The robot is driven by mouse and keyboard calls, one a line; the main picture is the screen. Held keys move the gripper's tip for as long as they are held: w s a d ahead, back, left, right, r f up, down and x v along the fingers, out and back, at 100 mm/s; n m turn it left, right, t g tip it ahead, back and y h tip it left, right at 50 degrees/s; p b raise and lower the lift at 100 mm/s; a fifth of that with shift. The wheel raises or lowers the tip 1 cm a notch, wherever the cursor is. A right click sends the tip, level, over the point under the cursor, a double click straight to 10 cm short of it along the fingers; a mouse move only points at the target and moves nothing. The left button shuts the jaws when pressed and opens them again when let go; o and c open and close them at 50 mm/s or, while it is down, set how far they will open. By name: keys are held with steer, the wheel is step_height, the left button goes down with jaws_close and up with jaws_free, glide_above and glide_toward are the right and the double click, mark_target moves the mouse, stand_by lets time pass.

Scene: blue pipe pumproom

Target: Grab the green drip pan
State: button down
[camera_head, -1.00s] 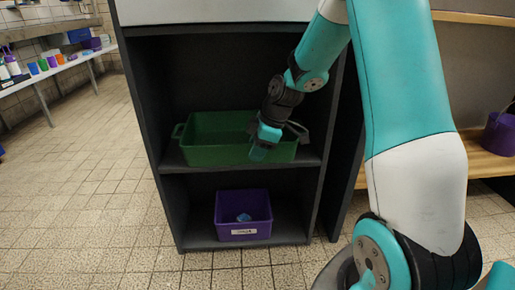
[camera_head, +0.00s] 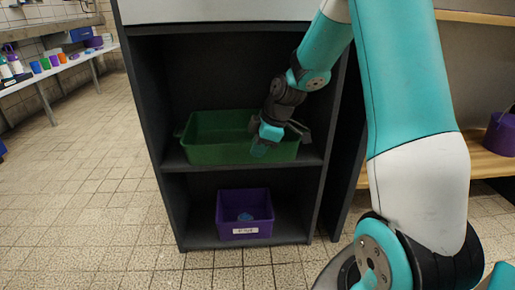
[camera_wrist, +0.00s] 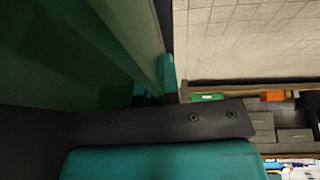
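The green drip pan (camera_head: 215,152) sits on the upper shelf of the dark cabinet, with a loop handle at its left end. My gripper (camera_head: 258,150) is at the right part of its front wall, one teal finger hanging outside in front of it. In the wrist view the pan's wall (camera_wrist: 125,40) runs down between my teal fingertips (camera_wrist: 157,84), which are close together, so my gripper looks shut on the wall. The dark gripper body hides part of the wall and the exact contact.
A purple bin (camera_head: 244,214) with a small blue item stands on the lower shelf (camera_head: 285,232). The cabinet's side posts flank the pan closely. A purple bucket (camera_head: 500,135) stands on a wooden shelf at right. Tiled floor (camera_head: 80,190) at left is clear.

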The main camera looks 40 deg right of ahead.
stand_by(0.8)
steer(key=shift+s+a, duration=0.45)
steer(key=shift+s, duration=0.25)
steer(key=shift+s+a, duration=0.45)
steer(key=shift+s, duration=0.25)
steer(key=shift+s+a, duration=0.45)
steer(key=shift+s, duration=0.25)
steer(key=c, duration=1.3)
jaws_free()
steer(key=shift+a, duration=0.1)
steer(key=shift+o, duration=0.2)
steer(key=p+v, duration=0.9)
steer(key=v, duration=0.8)
steer(key=shift+r, duration=0.2)
